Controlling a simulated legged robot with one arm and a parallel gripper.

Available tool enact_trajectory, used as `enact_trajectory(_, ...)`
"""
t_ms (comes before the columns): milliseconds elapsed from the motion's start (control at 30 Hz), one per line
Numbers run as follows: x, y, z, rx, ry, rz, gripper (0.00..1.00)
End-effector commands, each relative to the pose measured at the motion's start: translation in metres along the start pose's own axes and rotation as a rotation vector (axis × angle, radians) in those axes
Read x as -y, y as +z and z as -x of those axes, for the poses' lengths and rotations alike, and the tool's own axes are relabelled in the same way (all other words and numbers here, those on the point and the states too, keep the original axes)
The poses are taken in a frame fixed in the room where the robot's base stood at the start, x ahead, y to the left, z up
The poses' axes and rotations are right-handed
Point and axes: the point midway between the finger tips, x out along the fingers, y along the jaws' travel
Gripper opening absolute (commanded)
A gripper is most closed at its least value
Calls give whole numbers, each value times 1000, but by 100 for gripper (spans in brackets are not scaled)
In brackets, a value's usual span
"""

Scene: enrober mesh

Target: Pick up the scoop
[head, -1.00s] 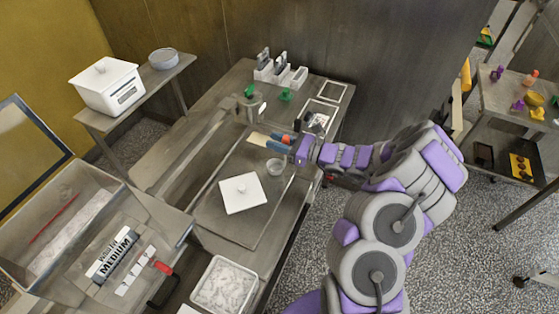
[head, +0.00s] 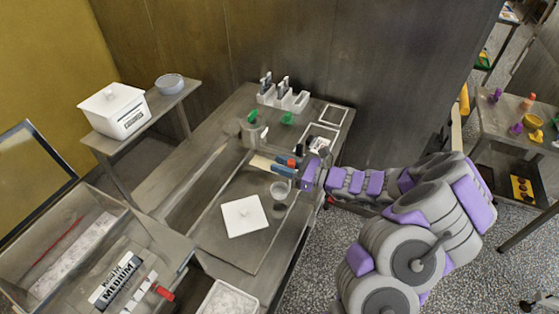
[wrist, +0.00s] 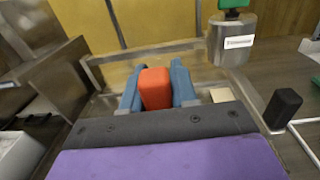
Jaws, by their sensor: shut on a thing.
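My gripper (head: 284,168) has blue fingers and reaches over the right side of the metal bench. In the wrist view my gripper (wrist: 157,88) is shut on a red-orange block-shaped handle (wrist: 155,88), which appears to be the scoop's handle. The handle also shows as a small red patch in the head view (head: 291,162). The rest of the scoop is hidden by the fingers and wrist, so I cannot tell whether it is clear of the bench.
A clear cup (head: 280,190) stands just below my gripper in the head view, near a white square lid (head: 244,217). A grey canister (wrist: 232,42) with a green knob stands beyond. A black block (wrist: 283,106) is at right. White holders (head: 283,98) stand at the back.

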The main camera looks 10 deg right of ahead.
Motion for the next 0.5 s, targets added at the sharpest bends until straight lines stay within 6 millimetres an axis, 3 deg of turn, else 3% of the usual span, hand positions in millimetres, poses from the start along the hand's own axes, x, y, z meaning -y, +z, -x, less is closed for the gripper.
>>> enact_trajectory(200, -36, 7, 31, 4, -5, -4, 0)
enact_trajectory(500, -78, 10, 62, 2, -2, -3, 0)
